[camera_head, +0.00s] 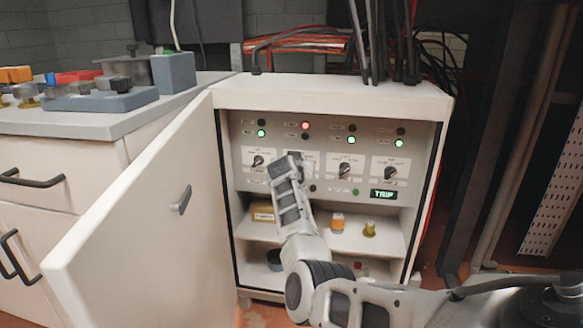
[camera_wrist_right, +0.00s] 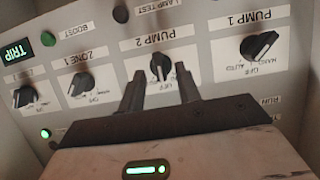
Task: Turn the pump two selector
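The pump two selector is a black knob (camera_wrist_right: 159,68) on the white PUMP 2 plate in the wrist view. My right gripper (camera_wrist_right: 158,88) has its two dark fingers apart, one on each side of that knob. A gap shows between the knob and each finger; how deep the fingers reach is unclear. In the head view my right gripper (camera_head: 290,160) is at the cabinet's control panel and hides the selector. A red lamp (camera_head: 305,125) glows above it. My left gripper is in neither view.
The pump 1 selector (camera_wrist_right: 259,46) and zone 1 selector (camera_wrist_right: 81,84) flank the knob. A TRIP display (camera_head: 383,194) is lit lower right. The open cabinet door (camera_head: 140,215) stands left. Shelves below hold small parts. A counter (camera_head: 75,122) with fittings is at left.

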